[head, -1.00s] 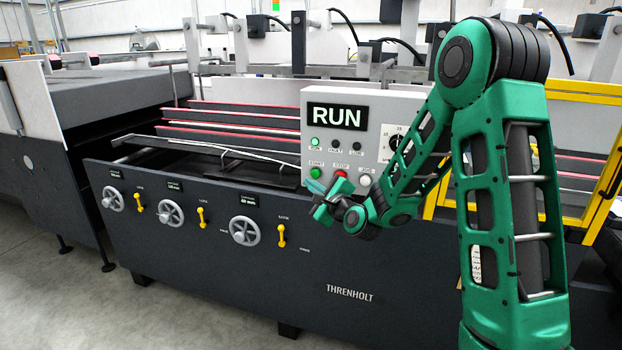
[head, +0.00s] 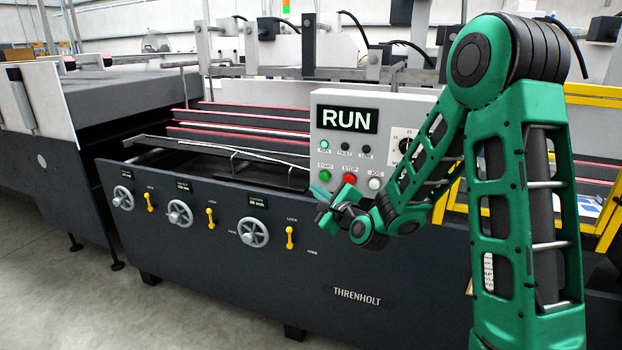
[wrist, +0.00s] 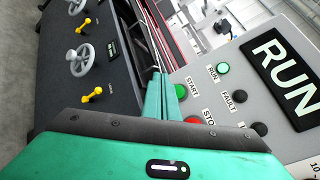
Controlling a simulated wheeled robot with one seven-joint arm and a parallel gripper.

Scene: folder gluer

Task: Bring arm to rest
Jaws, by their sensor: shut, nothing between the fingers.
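My green arm is folded at the right of the head view, with its elbow high. My gripper (head: 321,195) is shut and empty in front of the lower left of the grey control panel (head: 392,101). The panel display (head: 346,120) reads RUN and a green lamp beneath it is lit. In the wrist view my gripper's fingers (wrist: 163,92) lie together, close beside the panel face, with the green START button (wrist: 188,90) to their right. Whether the fingers touch the panel cannot be told. The red STOP button (head: 350,179) is near my gripper.
The dark machine front carries several grey handwheels (head: 253,233) and yellow levers (head: 290,238). A yellow-framed guard (head: 598,235) stands behind my arm at the right. Open grey floor (head: 60,300) lies at the lower left.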

